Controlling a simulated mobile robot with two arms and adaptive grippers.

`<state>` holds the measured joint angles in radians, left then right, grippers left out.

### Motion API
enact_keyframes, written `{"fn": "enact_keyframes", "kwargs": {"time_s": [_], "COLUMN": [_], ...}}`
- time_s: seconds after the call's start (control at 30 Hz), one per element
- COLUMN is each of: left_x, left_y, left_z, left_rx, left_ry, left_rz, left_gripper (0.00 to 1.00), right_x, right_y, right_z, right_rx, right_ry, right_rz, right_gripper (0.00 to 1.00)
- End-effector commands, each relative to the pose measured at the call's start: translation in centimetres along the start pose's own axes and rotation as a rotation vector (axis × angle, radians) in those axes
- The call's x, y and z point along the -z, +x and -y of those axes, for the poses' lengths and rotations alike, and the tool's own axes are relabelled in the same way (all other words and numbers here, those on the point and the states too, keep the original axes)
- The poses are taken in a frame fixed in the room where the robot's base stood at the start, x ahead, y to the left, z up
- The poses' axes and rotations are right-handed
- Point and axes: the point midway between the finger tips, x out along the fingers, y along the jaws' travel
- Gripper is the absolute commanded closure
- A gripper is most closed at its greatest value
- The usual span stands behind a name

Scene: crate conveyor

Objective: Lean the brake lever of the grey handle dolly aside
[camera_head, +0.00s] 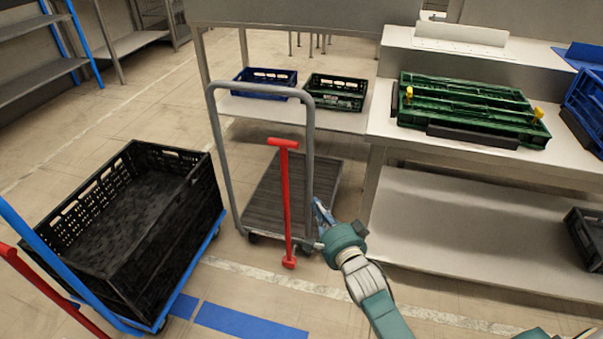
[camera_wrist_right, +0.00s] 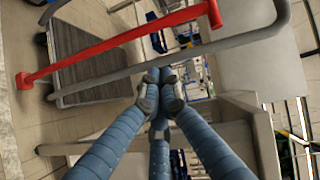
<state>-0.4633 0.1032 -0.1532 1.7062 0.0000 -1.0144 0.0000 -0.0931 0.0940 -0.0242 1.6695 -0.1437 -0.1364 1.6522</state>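The grey handle dolly (camera_head: 300,190) stands in the middle of the head view, with an upright grey tube handle (camera_head: 219,150) and a dark ribbed deck. Its red brake lever (camera_head: 286,200) stands nearly upright by the handle, with a crosspiece at the top. My right gripper (camera_head: 319,210) is beside the handle's right post, to the right of the lever. In the right wrist view its blue fingers (camera_wrist_right: 160,88) are drawn together, with nothing seen between them. The lever (camera_wrist_right: 120,45) and the grey post (camera_wrist_right: 200,50) cross beyond the fingertips. My left gripper is not in view.
A black crate (camera_head: 82,207) rides on a blue dolly (camera_head: 212,232) at the left. A steel table (camera_head: 375,150) with green crates (camera_head: 470,100) stands at the right. Blue and green crates sit on a low shelf (camera_head: 265,108) behind the dolly. Floor between the dollies is clear.

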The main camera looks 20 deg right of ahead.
Motion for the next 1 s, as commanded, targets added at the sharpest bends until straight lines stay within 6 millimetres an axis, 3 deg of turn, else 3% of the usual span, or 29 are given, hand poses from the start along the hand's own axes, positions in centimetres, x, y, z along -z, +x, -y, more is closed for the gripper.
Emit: {"fn": "enact_keyframes", "kwargs": {"time_s": [0.1,0.2,0.37,0.77,1.0], "left_x": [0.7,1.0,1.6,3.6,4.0], "left_y": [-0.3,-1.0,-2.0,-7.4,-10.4], "left_z": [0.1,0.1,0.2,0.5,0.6], "left_rx": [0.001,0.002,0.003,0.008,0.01], "left_ry": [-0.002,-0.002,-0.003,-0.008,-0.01], "left_rz": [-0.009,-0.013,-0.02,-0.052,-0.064], "left_gripper": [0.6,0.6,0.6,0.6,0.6], "right_x": [1.0,1.3,1.4,1.6,-0.8], "right_y": [0.3,0.5,2.3,10.6,12.5], "right_z": [3.8,5.3,5.8,6.7,7.3], "right_rx": [0.1,0.13,0.134,0.131,0.129], "right_ry": [0.115,0.153,0.158,0.155,0.158], "right_rz": [-0.015,-0.017,-0.017,-0.017,-0.016], "right_gripper": [1.0,1.0,1.0,1.0,1.0]}}
